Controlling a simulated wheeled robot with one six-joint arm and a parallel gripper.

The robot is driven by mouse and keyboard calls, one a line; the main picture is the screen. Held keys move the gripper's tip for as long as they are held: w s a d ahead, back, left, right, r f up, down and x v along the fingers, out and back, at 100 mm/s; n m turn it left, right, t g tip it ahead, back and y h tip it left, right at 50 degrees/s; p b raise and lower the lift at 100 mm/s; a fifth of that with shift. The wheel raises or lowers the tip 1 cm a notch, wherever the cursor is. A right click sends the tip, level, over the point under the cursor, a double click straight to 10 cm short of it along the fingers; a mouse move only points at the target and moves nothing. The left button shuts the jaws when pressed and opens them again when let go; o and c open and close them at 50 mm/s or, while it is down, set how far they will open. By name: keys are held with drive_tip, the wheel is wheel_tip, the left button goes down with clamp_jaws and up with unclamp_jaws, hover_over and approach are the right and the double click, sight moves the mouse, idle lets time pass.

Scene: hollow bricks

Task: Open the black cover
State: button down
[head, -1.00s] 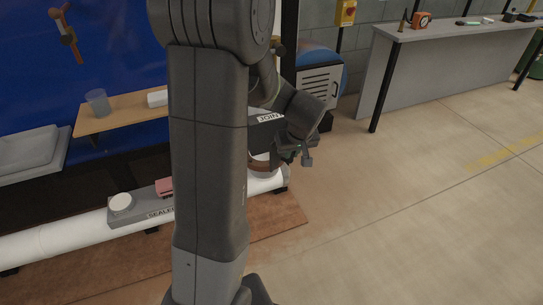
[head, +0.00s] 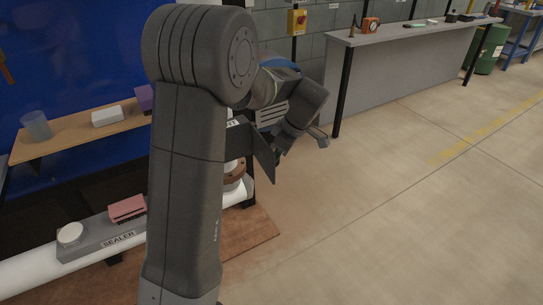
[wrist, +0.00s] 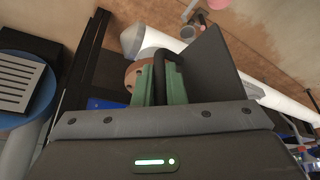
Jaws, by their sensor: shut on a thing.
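The black cover (head: 263,152) shows in the head view as a dark flat plate, swung out at an angle beside the end of the white pipe. In the wrist view the cover (wrist: 207,67) stands right of my fingers, with a black bar handle (wrist: 167,56) on it. My gripper (wrist: 161,80) has green fingers, and they are closed around this handle. In the head view my gripper (head: 284,146) is at the cover's right side, and its fingertips are mostly hidden. A brown round flange (head: 234,179) sits left of and below the cover, partly behind my arm.
The white pipe (head: 30,275) runs along the lower left, with a grey SEALER tray (head: 118,238) holding a pink block (head: 127,208). A wooden shelf (head: 70,140) is above it. A grey bench (head: 400,75) stands behind. The floor at right is clear.

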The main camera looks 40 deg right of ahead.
drive_tip(key=shift+w+d+n+y, duration=0.15)
drive_tip(key=shift+d+n+y, duration=0.15)
drive_tip(key=shift+d+n, duration=0.5)
drive_tip(key=c, duration=1.8)
unclamp_jaws()
drive_tip(key=shift+w+g, duration=0.1)
drive_tip(key=shift+g, duration=0.2)
drive_tip(key=shift+o, duration=0.2)
drive_tip(key=shift+r, duration=0.1)
drive_tip(key=p+v, duration=0.2)
drive_tip(key=v, duration=1.1)
drive_tip(key=shift+s+r, duration=0.25)
drive_tip(key=shift+d+f, duration=0.1)
drive_tip(key=b+x, duration=0.1)
drive_tip(key=x, duration=1.2)
drive_tip(key=shift+w+f+b, duration=0.2)
drive_tip(key=shift+f+b, duration=0.05)
drive_tip(key=shift+b, duration=0.05)
